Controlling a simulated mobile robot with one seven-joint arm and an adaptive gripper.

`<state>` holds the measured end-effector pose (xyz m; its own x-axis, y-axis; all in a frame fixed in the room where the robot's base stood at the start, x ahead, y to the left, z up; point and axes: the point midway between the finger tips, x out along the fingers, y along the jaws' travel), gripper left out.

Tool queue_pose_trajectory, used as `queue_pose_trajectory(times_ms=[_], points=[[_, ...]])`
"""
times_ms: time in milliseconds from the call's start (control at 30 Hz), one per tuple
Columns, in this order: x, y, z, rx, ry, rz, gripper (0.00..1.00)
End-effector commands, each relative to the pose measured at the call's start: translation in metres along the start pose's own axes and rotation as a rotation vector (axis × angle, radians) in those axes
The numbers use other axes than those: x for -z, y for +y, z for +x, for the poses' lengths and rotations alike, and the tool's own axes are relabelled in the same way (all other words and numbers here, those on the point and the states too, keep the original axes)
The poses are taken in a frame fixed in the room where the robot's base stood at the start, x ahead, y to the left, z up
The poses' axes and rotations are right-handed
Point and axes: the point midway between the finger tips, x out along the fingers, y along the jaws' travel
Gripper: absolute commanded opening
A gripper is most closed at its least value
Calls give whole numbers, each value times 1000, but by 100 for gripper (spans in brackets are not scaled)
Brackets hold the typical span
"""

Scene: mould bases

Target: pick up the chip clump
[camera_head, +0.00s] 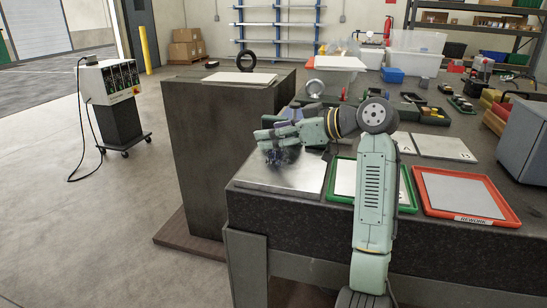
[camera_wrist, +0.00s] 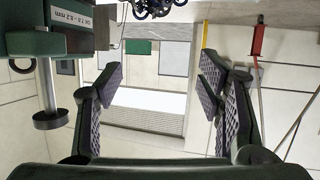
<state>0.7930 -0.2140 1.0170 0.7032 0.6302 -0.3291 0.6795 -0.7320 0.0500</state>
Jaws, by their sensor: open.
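The chip clump (camera_head: 281,156) is a small dark, tangled mass on the bare metal plate (camera_head: 265,178) at the table's near left corner. In the wrist view the chip clump (camera_wrist: 153,7) shows at the top edge, partly cut off, outside the gap between the fingers. My gripper (camera_head: 263,139) points left and appears just above the clump in the head view, partly covering it. In the wrist view my gripper (camera_wrist: 160,85) has its two ridged fingers wide apart with nothing between them.
A green tray (camera_head: 409,205) and a red rework tray (camera_head: 466,215) lie right of the plate. A dark pedestal (camera_head: 215,140) stands left of the table. A labelled dark green device (camera_wrist: 55,42) is close at the wrist view's upper left. Bins crowd the table's back.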

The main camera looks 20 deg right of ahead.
Motion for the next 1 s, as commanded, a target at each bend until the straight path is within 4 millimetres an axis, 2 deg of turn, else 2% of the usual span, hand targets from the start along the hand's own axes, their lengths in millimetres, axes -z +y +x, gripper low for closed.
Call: queue_pose_trajectory(times_ms=[33,100,200,267,333,600,767,1000], points=[[-13,9,-32,-1,-18,16,61],[-26,13,-66,13,-36,28,61],[-38,14,-97,28,-51,37,61],[-42,13,-104,34,-55,39,61],[-44,12,-100,39,-58,40,61],[-46,11,-61,37,-57,41,61],[-44,10,-50,36,-56,40,61],[-42,7,-15,37,-57,41,61]])
